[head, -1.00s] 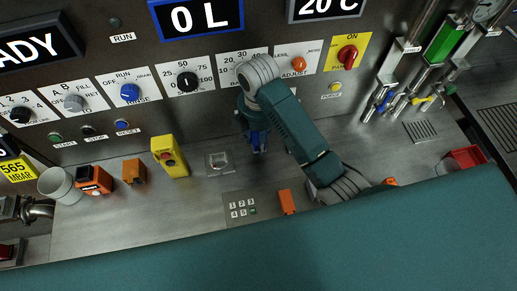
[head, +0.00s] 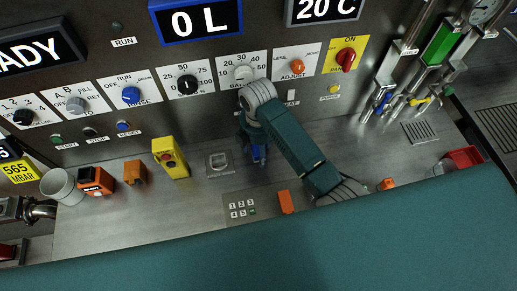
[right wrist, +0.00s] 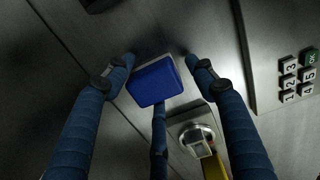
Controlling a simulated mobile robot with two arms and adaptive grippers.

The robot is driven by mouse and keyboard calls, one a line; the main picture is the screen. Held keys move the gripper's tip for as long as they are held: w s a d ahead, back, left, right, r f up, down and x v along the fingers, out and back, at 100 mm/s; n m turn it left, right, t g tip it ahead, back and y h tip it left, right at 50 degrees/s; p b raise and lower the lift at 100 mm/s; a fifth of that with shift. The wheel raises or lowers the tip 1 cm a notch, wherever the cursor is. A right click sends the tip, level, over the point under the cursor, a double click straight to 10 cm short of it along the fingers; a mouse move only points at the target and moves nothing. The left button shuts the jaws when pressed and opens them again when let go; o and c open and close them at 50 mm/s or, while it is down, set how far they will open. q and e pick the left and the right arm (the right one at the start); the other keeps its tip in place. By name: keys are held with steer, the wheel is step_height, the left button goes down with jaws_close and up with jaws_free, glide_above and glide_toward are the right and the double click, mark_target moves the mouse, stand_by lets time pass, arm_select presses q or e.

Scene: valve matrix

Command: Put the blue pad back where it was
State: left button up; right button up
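The blue pad (right wrist: 155,82) shows in the right wrist view as a blue block between the fingertips of my right gripper (right wrist: 160,72). A gap shows between the pad and the right-hand finger; the left-hand fingertip is close to its edge, and a third finger overlaps its lower side. The fingers look spread, with no clear grip. In the head view, my right gripper (head: 256,150) points down low over the bench, right of a square metal fixture (head: 218,164). That fixture also shows in the right wrist view (right wrist: 198,144). I cannot tell whether the pad touches the bench. My left gripper is not in view.
A yellow box with a red button (head: 169,158) stands left of the fixture. Farther left are orange blocks (head: 134,172) and a grey cup (head: 62,186). A keypad (head: 242,209) and another orange block (head: 286,201) lie in front. The knob panel (head: 190,85) rises behind.

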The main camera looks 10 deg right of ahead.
mark_target(258, 149)
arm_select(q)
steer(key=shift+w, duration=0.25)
arm_select(e)
steer(key=shift+r, duration=0.1)
steer(key=shift+r, duration=0.2)
step_height(258, 149, up, 4)
steer(key=shift+r+b, duration=0.25)
steer(key=shift+b, duration=0.65)
step_height(258, 149, up, 5)
steer(key=shift+w+d+f+p, duration=0.1)
steer(key=shift+p, duration=0.95)
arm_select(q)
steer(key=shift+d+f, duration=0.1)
arm_select(e)
step_height(258, 149, up, 2)
steer(key=shift+r, duration=0.15)
